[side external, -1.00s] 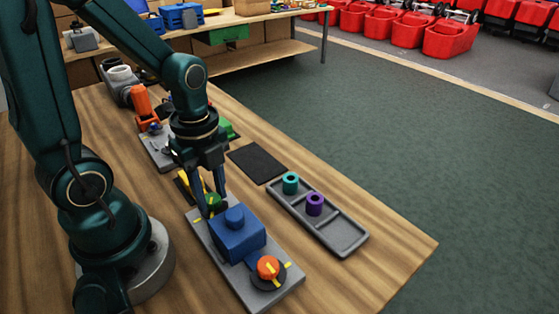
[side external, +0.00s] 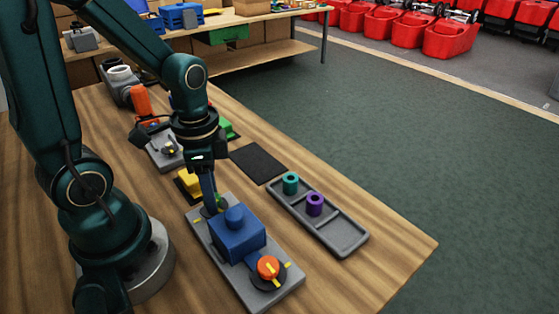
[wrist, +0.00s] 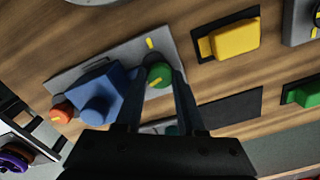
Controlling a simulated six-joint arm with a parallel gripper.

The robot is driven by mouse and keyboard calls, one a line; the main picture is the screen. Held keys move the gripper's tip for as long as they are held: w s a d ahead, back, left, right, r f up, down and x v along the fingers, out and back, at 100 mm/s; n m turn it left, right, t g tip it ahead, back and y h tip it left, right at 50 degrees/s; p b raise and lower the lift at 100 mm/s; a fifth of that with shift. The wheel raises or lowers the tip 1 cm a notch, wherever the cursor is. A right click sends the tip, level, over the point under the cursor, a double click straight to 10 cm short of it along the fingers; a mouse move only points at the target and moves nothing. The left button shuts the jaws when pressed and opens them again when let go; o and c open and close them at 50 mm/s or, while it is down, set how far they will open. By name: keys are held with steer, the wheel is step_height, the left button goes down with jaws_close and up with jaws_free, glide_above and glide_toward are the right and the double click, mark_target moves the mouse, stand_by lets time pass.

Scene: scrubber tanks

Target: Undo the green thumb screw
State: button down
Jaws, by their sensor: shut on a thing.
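The green thumb screw (wrist: 158,75) sits at one end of a grey plate (wrist: 70,78), beside a blue block (wrist: 100,92). In the wrist view it lies between the tips of my gripper's two fingers. A yellow line shows on its top. My gripper (side external: 212,207) points down at the plate's far end in the side view and is shut on the screw, hiding most of it. An orange knob (side external: 268,268) with a yellow pointer is at the plate's near end, past the blue block.
A grey tray (side external: 345,236) holds a teal ring (side external: 290,183) and a purple ring (side external: 314,204). A yellow block (side external: 190,181) stands close behind the plate. A black mat (side external: 257,163) lies bare. The table's right front is clear.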

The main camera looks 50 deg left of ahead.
steer(key=n, duration=0.4)
steer(key=shift+n, duration=0.3)
steer(key=n, duration=0.4)
steer(key=shift+n, duration=0.3)
steer(key=n, duration=1.2)
steer(key=shift+n, duration=0.3)
steer(key=n, duration=0.3)
steer(key=shift+n, duration=0.3)
steer(key=n, duration=0.6)
steer(key=shift+n, duration=0.4)
